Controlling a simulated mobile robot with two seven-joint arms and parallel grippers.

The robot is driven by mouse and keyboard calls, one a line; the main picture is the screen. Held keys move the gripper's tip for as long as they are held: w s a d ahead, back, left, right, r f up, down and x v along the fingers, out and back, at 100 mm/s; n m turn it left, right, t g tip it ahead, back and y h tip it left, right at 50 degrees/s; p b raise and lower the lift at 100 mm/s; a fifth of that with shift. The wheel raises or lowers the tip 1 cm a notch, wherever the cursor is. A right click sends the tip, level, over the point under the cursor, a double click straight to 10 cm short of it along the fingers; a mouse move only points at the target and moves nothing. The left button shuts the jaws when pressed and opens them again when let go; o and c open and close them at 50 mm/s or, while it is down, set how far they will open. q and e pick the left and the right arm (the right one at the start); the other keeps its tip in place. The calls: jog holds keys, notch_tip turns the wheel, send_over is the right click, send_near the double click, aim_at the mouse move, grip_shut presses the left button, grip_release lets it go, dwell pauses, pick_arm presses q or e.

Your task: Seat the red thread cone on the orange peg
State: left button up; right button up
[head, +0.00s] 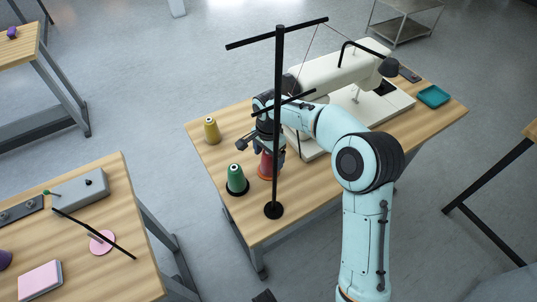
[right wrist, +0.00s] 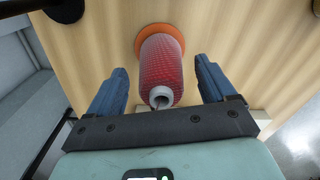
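The red thread cone (right wrist: 161,68) stands on an orange round base (right wrist: 160,31), the orange peg's disc, in the right wrist view. Its pale top faces the camera, with a dark hole or tip in it. The peg's shaft is hidden. My right gripper (right wrist: 161,75) is open, with one blue finger on each side of the cone and a gap to both. In the head view the red cone (head: 266,165) is partly hidden by my right gripper (head: 262,150) and the black stand pole. My left gripper does not clearly show.
A green cone (head: 236,178) on a black base and a yellow cone (head: 212,130) stand nearby on the wooden table (head: 300,215). A tall black thread stand (head: 276,120) rises close to my right arm. A white sewing machine (head: 340,75) and a teal tray (head: 433,96) lie beyond.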

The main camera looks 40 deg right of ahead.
notch_tip(320, 180, up, 13)
jog(key=p, duration=0.2)
jog(key=shift+r, duration=0.2)
dwell(0.7)
